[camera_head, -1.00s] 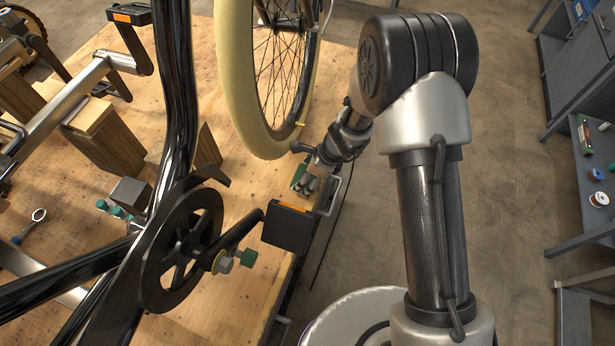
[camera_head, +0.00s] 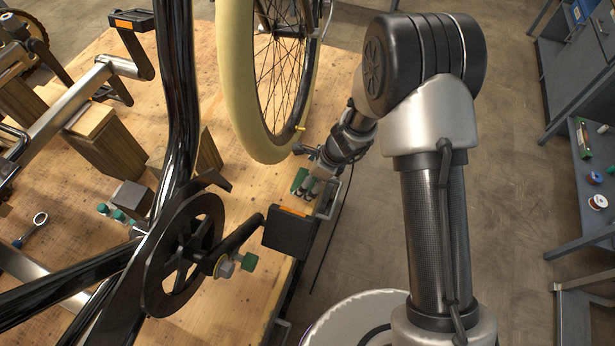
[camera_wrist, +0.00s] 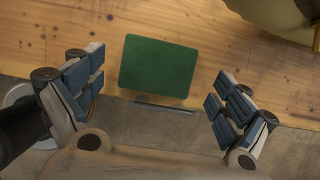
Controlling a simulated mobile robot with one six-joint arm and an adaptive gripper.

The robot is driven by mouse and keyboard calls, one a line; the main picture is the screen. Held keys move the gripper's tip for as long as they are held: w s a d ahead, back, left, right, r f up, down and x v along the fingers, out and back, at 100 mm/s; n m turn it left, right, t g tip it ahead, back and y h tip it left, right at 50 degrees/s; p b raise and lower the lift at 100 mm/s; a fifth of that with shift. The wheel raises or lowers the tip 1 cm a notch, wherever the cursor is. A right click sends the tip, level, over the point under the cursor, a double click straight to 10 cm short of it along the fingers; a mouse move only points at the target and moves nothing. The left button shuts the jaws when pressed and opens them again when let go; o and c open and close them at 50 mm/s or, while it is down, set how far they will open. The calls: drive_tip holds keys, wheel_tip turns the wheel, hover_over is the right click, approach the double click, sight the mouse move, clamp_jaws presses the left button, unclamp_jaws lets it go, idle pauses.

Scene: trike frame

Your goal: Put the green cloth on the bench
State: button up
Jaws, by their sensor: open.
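The green cloth (camera_wrist: 159,67) shows in the wrist view as a flat dark-green rectangle on the wooden bench top, by the bench's edge. A small part of the cloth (camera_head: 299,179) shows in the head view, partly hidden by my gripper. My gripper (camera_wrist: 157,75) is open, with its blue-padded fingers apart on either side of the cloth and a gap to each. Nothing is held between the fingers. In the head view, my gripper (camera_head: 314,184) is low over the right edge of the bench (camera_head: 225,315). Whether the fingertips touch the bench, I cannot tell.
A wheel with a cream tyre (camera_head: 240,120) stands close behind my gripper. A black pedal (camera_head: 290,232) and crank lie just in front of it. A metal rail (camera_wrist: 163,106) runs along the bench's edge. Open floor (camera_head: 530,200) lies to the right.

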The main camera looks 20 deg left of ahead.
drive_tip(key=p+v, duration=0.4)
drive_tip(key=v, duration=0.6)
drive_tip(key=shift+r, duration=0.25)
drive_tip(key=shift+d, duration=0.15)
drive_tip(key=s+d+r+n+t, duration=0.15)
drive_tip(key=d+r+n, duration=0.3)
drive_tip(key=r, duration=0.55)
drive_tip(key=s+d+r+n, duration=0.25)
drive_tip(key=r+n, duration=0.25)
drive_tip(key=r, duration=0.5)
drive_tip(key=s+d+r+n+t+h, duration=0.1)
drive_tip(key=s+d+r+n+h, duration=0.1)
drive_tip(key=s+d+r+n, duration=0.2)
drive_tip(key=s+d+r+n+t+h, duration=0.1)
drive_tip(key=s+d+r+n, duration=0.4)
drive_tip(key=s+d, duration=0.6)
drive_tip(key=shift+s+d+r+t+h, duration=0.35)
drive_tip(key=shift+s+r+h, duration=0.15)
drive_tip(key=shift+h, duration=0.2)
drive_tip(key=shift+n, duration=0.25)
